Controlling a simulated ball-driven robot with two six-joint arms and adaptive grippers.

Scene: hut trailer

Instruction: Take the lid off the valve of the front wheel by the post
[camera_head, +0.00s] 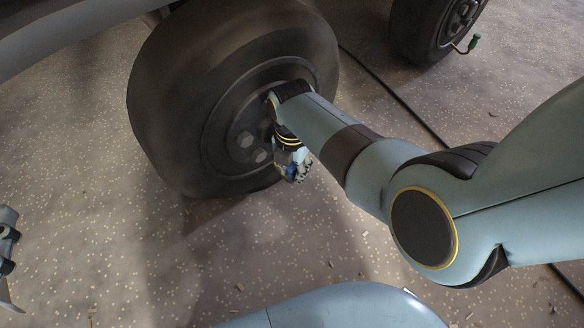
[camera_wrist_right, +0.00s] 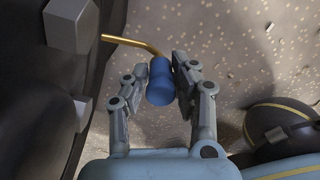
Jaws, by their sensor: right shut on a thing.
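The front wheel (camera_head: 165,95) stands at the upper middle of the head view, its hub partly hidden by my right arm. In the right wrist view a bent brass valve stem (camera_wrist_right: 130,42) ends at a blue lid (camera_wrist_right: 160,82). The lid sits between the two fingers of my right gripper (camera_wrist_right: 156,90), which is shut on it. The lid still meets the stem's end. In the head view my right gripper (camera_head: 292,166) is beside the lower hub; the lid is hard to make out there. Part of my left gripper (camera_head: 7,250) shows at the left edge, mostly cut off.
Another wheel (camera_head: 425,28) with a green-capped valve (camera_head: 473,43) stands at the upper right. A black cable (camera_head: 400,100) crosses the speckled floor behind my right arm. The floor (camera_head: 120,250) at lower left is open, with small scraps.

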